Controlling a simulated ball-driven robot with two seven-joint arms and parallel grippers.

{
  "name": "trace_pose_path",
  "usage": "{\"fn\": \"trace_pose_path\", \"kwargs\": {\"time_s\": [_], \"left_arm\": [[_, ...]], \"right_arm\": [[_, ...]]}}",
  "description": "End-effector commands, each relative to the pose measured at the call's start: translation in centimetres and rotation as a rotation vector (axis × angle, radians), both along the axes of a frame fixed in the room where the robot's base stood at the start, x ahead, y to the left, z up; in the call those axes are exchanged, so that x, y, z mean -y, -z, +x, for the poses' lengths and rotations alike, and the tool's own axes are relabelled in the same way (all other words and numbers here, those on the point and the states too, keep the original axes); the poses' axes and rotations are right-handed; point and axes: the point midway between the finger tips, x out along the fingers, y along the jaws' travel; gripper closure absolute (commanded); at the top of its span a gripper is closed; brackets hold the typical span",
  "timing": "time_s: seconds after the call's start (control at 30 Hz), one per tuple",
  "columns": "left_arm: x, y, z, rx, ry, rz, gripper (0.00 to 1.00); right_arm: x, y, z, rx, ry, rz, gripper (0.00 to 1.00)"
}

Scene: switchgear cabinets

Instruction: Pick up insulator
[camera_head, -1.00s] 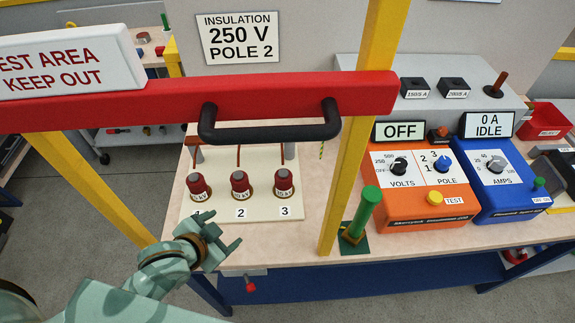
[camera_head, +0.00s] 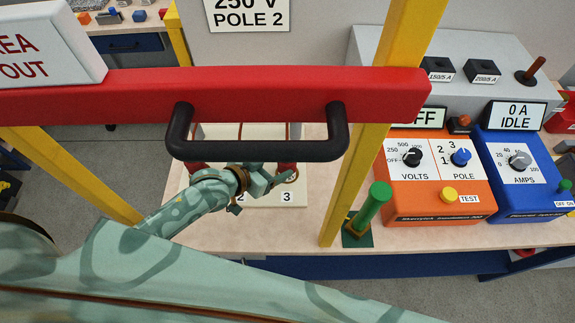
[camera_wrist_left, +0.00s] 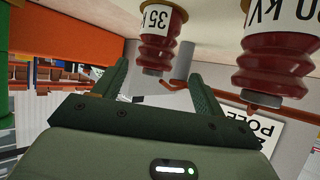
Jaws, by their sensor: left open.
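Several red ribbed insulators with white bands stand on a cream numbered board (camera_head: 268,202) behind the red barrier. In the head view they are mostly hidden; red parts of the left one (camera_head: 196,167) and the right one (camera_head: 287,167) show. In the left wrist view, turned over, the 35 kV insulator (camera_wrist_left: 160,42) sits near the fingertips, roughly in line with the gap. Another insulator (camera_wrist_left: 273,55) is to its right. My left gripper (camera_head: 275,180) is over the board below the black handle. It is open and empty in the wrist view (camera_wrist_left: 160,85). My right gripper is out of view.
The red barrier bar (camera_head: 390,95) with its black handle (camera_head: 260,150) crosses in front of the board. A yellow post (camera_head: 345,190) and a green post (camera_head: 372,207) stand right of it. Orange (camera_head: 430,205) and blue (camera_head: 520,200) testers fill the right.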

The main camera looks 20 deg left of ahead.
Motion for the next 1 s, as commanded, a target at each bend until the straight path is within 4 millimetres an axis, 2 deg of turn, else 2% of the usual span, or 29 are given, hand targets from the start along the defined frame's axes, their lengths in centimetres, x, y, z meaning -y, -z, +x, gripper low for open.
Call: {"fn": "trace_pose_path", "kwargs": {"time_s": [0.13,0.4,0.67,0.87,0.9,1.0], "left_arm": [[0.7,0.6,0.9,0.001,0.001,-0.001,0.29],[2.8,2.6,3.7,0.000,0.000,-0.001,0.29],[2.9,2.7,3.9,-0.001,0.001,0.001,0.29],[2.9,2.7,3.9,0.000,0.000,0.001,0.82],[2.9,2.7,3.9,0.000,0.000,0.001,0.86],[2.9,2.7,4.0,0.001,0.000,0.000,0.86]], "right_arm": [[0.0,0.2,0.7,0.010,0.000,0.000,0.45],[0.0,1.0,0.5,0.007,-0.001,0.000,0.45],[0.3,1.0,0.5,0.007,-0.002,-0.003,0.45],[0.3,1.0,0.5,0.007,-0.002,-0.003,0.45],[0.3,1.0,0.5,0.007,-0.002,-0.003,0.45],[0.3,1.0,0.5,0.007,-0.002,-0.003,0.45]]}}
